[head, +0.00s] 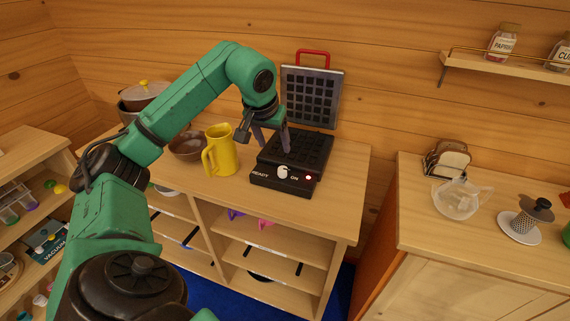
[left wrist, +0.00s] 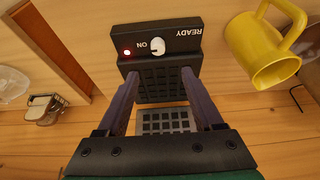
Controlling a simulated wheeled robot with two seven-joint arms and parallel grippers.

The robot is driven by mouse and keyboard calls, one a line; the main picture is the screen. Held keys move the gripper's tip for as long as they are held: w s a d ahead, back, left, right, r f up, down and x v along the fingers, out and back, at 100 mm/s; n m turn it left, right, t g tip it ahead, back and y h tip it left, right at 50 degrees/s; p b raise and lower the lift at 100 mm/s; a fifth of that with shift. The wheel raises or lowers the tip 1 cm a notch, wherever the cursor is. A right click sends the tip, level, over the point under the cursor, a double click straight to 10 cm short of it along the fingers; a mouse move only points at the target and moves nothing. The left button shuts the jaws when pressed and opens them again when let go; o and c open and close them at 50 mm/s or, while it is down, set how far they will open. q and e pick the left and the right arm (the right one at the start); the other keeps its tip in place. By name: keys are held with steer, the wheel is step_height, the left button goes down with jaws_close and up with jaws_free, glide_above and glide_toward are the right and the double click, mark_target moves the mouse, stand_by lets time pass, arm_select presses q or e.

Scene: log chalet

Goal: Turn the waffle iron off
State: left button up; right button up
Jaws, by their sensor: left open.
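The black waffle iron (head: 300,154) stands on the wooden counter with its lid (head: 311,96) raised and the red handle on top. Its front panel carries a white knob (head: 283,171), the words READY and ON, and a lit red light (head: 308,178). The knob also shows in the left wrist view (left wrist: 158,47), with the red light (left wrist: 127,52) beside it. My left gripper (head: 272,139) is open and empty above the lower plate, behind the knob; its fingers (left wrist: 158,82) point toward the panel in the wrist view. My right gripper is not in view.
A yellow jug (head: 221,152) stands close to the left of the iron, with a brown bowl (head: 187,147) and a pot (head: 141,97) beyond. The counter to the right of the iron is clear.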

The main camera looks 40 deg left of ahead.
arm_select(q)
glide_toward(283, 169)
steer(key=p+x, duration=0.2)
steer(key=x, duration=0.6)
steer(key=shift+a, duration=0.15)
steer(key=shift+w+f, duration=0.15)
steer(key=shift+f, duration=0.2)
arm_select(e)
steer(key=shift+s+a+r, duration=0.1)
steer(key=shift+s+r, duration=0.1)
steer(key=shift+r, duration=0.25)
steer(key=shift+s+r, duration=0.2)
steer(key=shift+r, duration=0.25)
arm_select(q)
jaws_close()
